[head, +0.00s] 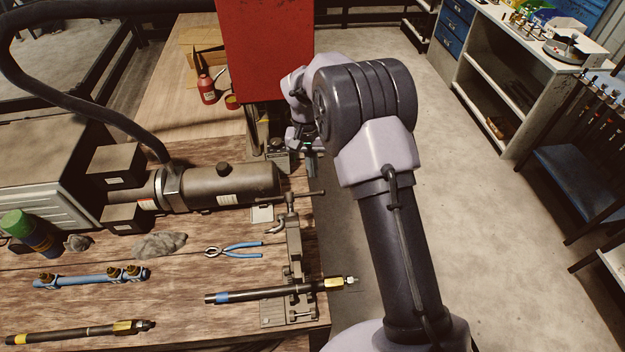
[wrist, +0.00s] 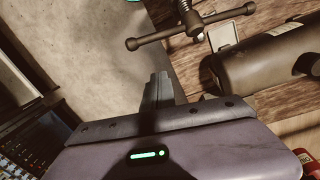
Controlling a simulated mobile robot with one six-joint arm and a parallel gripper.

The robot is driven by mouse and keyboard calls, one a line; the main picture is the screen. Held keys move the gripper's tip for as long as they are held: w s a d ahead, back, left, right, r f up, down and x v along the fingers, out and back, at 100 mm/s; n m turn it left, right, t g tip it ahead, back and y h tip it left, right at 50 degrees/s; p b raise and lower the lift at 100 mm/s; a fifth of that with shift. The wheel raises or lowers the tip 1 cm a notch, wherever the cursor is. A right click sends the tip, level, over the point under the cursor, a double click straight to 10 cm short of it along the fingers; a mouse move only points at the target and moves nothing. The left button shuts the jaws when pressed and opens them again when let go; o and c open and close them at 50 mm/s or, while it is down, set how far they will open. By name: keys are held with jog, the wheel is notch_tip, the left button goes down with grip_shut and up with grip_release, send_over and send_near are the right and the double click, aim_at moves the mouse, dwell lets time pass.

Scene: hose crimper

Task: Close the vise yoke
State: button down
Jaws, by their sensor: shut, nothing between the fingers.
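The vise (head: 295,262) stands at the front right edge of the wooden bench. Its yoke carries a screw with a T-handle (head: 291,198), which points toward the back of the bench; the yoke looks swung away from the vise base. The T-handle also shows at the top of the wrist view (wrist: 185,30). A dark hose with a blue band and brass fitting (head: 262,292) lies across the vise base. My gripper (head: 309,166) is behind the T-handle, beside the bench's right edge, partly hidden by my arm. Its fingers (wrist: 158,88) are shut and empty, apart from the handle.
A grey cylinder (head: 230,185) lies left of my gripper, and a red cabinet (head: 265,50) stands behind. Blue pliers (head: 235,249) and a blue fitting bar (head: 90,278) lie on the bench. The floor (head: 460,200) to the right is clear.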

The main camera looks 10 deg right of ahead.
jog(key=s, duration=0.1)
jog(key=s+f, duration=0.2)
jog(key=shift+s+a+p, duration=0.3)
jog(key=shift+s+p, duration=0.05)
jog(key=shift+s, duration=0.05)
jog(key=shift+s+r+b, duration=0.1)
jog(key=shift+b, duration=0.35)
